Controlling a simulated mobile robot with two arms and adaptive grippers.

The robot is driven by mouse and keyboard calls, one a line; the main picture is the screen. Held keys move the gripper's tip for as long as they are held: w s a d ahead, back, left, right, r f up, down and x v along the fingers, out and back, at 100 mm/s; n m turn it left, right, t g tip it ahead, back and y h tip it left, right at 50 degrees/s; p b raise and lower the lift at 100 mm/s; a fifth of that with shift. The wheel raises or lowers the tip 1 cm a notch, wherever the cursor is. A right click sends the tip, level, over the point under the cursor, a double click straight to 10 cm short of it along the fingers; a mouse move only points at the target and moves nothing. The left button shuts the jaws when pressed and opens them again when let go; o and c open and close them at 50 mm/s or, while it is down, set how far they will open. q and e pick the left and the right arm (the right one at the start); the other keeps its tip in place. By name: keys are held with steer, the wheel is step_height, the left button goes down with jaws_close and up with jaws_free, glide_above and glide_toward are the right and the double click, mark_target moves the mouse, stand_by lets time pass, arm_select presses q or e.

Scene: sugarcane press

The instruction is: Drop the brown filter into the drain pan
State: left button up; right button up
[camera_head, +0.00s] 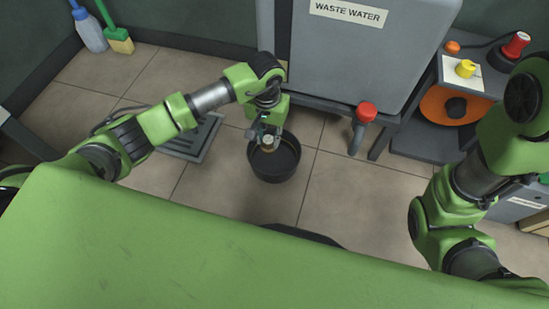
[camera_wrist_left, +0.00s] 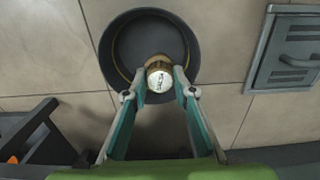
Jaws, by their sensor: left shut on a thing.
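My left gripper (camera_head: 268,131) is over the drain pan in the head view. It is shut on the brown filter (camera_wrist_left: 159,77), a small round piece with a pale, shiny end. The left wrist view shows the filter between the two fingertips (camera_wrist_left: 161,88). The drain pan (camera_wrist_left: 116,57) is a round, dark grey pan on the tiled floor, and it also shows in the head view (camera_head: 275,173). The filter overlaps the pan's opening near its rim; its height above the pan is hard to tell. My right gripper is out of view; only its arm shows on the right.
A grey waste water tank (camera_head: 345,55) with a red-capped outlet (camera_head: 366,112) stands behind the pan. A floor grate (camera_head: 193,138) lies left of it. A shelf (camera_head: 428,147) stands at right. A spray bottle (camera_head: 90,32) and green brush (camera_head: 118,40) are at the far left.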

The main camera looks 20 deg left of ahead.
arm_select(q)
steer(key=shift+f, duration=0.65)
steer(key=o, duration=1.2)
steer(key=shift+r, duration=0.15)
step_height(320, 180, up, 12)
steer(key=shift+f, duration=0.1)
